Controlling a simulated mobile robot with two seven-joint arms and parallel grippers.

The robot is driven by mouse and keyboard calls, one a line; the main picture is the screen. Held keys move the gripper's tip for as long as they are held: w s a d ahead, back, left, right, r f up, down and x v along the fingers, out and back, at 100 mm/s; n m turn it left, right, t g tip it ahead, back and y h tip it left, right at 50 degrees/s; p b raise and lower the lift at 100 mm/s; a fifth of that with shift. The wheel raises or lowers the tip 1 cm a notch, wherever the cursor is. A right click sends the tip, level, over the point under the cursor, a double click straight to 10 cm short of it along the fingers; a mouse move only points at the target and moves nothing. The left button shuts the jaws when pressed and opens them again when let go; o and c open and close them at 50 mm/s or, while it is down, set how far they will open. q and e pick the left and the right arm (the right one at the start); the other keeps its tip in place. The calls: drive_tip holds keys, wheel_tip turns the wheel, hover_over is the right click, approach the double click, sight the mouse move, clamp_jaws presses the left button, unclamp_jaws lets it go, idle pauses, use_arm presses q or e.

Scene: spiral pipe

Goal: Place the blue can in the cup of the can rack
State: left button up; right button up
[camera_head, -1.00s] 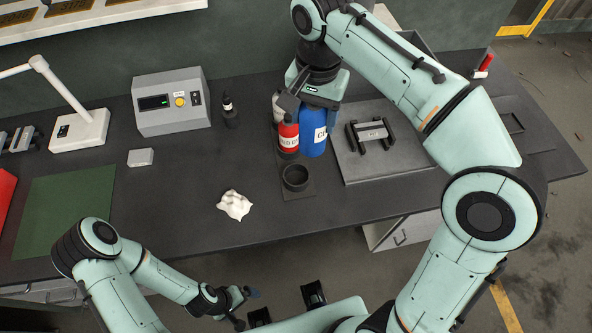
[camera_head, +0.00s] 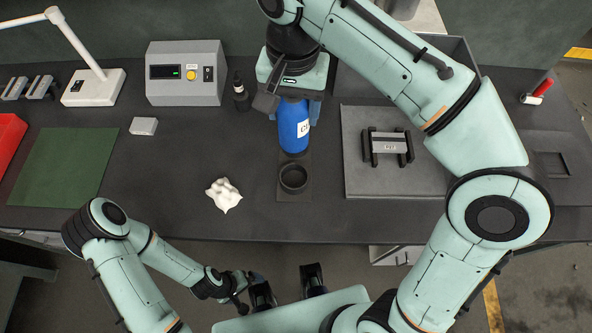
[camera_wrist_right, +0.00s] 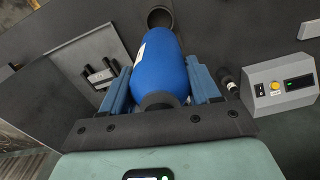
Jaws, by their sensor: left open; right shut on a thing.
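The blue can (camera_head: 294,128) has a white label and is held in my right gripper (camera_head: 295,98). The wrist view shows the can (camera_wrist_right: 160,65) between the two blue fingers, shut on its sides. The can rack (camera_head: 293,197) is a narrow dark plate with a round open black cup (camera_head: 293,177) at its near end. The cup looks empty and also shows beyond the can in the wrist view (camera_wrist_right: 160,17). The can's lower end is just behind the cup in the head view; its height cannot be told. My left gripper (camera_head: 246,288) is open and empty, off the table's front edge.
A grey tray (camera_head: 360,180) with a black-handled block (camera_head: 388,147) lies right of the rack. A crumpled white cloth (camera_head: 223,195) lies left of it. A dark bottle (camera_head: 240,95) and a grey control box (camera_head: 186,75) stand behind left. The table front is clear.

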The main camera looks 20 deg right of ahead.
sight(293, 133)
use_arm(q)
drive_tip(key=shift+s+f+b, duration=0.3)
drive_tip(key=shift+f+b, duration=0.5)
drive_tip(key=shift+f, duration=0.1)
drive_tip(key=shift+s+f+b, duration=0.35)
drive_tip(key=shift+f+b, duration=0.4)
drive_tip(key=shift+f, duration=0.1)
drive_tip(key=shift+s+f+b, duration=0.3)
drive_tip(key=shift+f+b, duration=0.5)
drive_tip(key=shift+f, duration=0.1)
use_arm(e)
wheel_tip(293, 133, down, 19)
drive_tip(key=shift+f, duration=0.1)
drive_tip(key=shift+f, duration=0.15)
drive_tip(key=o, duration=1.3)
drive_tip(key=shift+s, duration=0.1)
use_arm(q)
drive_tip(key=r+p, duration=0.2)
drive_tip(key=shift+w+r+p, duration=0.35)
drive_tip(key=shift+w+r, duration=0.05)
use_arm(e)
wheel_tip(293, 133, up, 12)
drive_tip(key=shift+r, duration=0.2)
